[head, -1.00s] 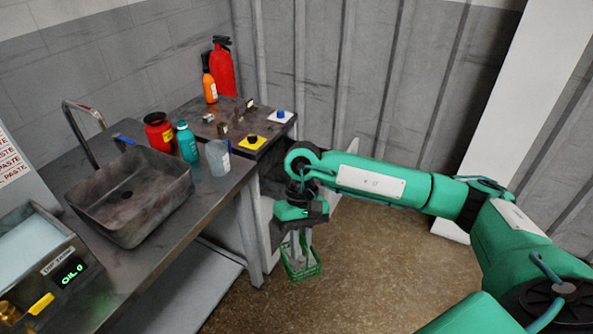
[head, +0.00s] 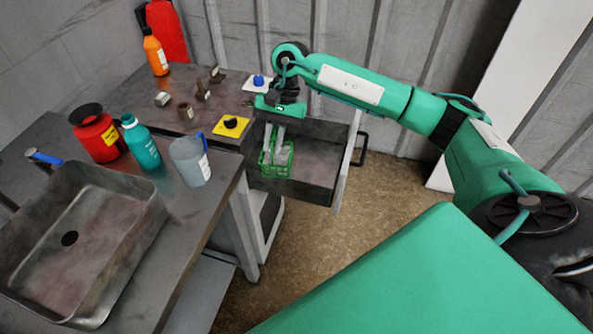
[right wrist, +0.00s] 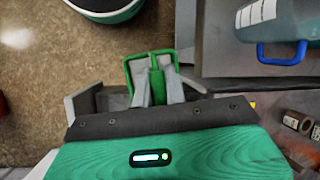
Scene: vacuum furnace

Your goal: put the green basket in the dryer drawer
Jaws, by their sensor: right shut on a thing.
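The green basket (head: 266,170) hangs from my right gripper (head: 273,137) in the head view. The gripper is shut on the basket's handle, and the basket also shows between the fingers in the right wrist view (right wrist: 130,70). The dryer drawer (head: 318,170) is pulled open, a dark box with a handle at its right. The basket overlaps the left part of the drawer in the head view. I cannot tell whether it is inside the drawer or above it. My left gripper is not in view.
The bench beside the drawer carries a yellow block with a black knob (head: 231,126), a grey jug (head: 188,162), a teal bottle (head: 141,146) and a red container (head: 98,138). A metal sink (head: 140,225) is at the left. Brown floor (head: 300,235) is clear.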

